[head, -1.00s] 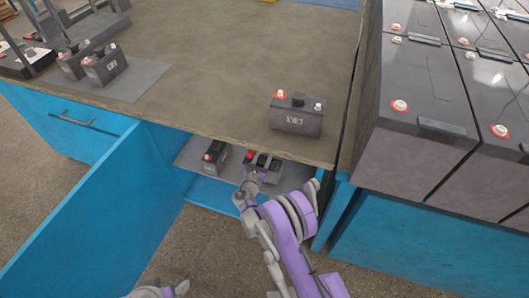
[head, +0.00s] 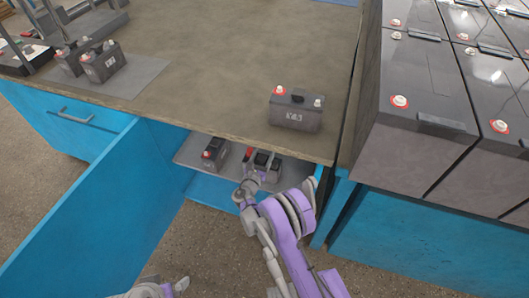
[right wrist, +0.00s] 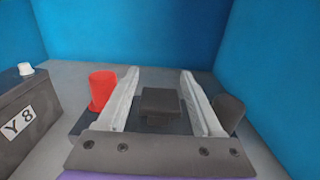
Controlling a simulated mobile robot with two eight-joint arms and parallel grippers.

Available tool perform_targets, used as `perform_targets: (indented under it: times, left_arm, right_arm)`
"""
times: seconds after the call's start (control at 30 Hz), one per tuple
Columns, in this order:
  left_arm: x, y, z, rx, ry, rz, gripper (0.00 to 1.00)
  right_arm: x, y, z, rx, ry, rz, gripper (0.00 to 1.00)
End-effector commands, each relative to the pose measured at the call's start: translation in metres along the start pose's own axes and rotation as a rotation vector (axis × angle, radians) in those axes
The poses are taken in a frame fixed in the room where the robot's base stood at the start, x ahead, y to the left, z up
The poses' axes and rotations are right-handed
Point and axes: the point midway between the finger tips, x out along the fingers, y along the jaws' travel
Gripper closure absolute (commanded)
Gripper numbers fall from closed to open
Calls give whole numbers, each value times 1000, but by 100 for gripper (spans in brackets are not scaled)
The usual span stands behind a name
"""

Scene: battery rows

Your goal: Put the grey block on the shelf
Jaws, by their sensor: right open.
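A dark grey block shaped like a battery, with a red cap (head: 262,162), stands on the shelf (head: 190,156) inside the open blue cabinet. My right gripper (head: 247,186) is just in front of it. In the right wrist view the fingers (right wrist: 160,82) are apart, with the block's dark top piece (right wrist: 160,102) between them; I cannot tell whether they touch it. The red cap (right wrist: 102,90) is left of the fingers there. A second grey block (head: 215,153) stands to its left, labelled Y 8 in the right wrist view (right wrist: 22,112). My left gripper (head: 165,289) is partly cut off at the bottom edge.
A similar block (head: 295,118) stands on the worktop (head: 210,70) above the cabinet. Two more (head: 102,65) stand on a grey mat (head: 125,92) at the left. The open blue door (head: 100,215) is left of the shelf. Large batteries (head: 425,100) fill the right side.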

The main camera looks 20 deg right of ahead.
Motion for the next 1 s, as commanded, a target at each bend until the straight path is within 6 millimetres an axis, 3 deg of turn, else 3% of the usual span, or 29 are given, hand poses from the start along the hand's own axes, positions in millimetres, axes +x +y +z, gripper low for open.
perform_targets:
  times: [0.53, 0.8, 1.0]
  left_arm:
    - [-15, 0, -3, 0, 0, 0, 4]
    - [-16, 0, -3, 0, 0, 0, 4]
    - [-16, 0, -3, 0, 0, 0, 4]
  right_arm:
    - [-104, 1, 0, 1, 0, 3, 25]
    - [-119, 0, 0, 0, 0, 1, 25]
    - [-109, -9, 14, 78, 48, -28, 25]
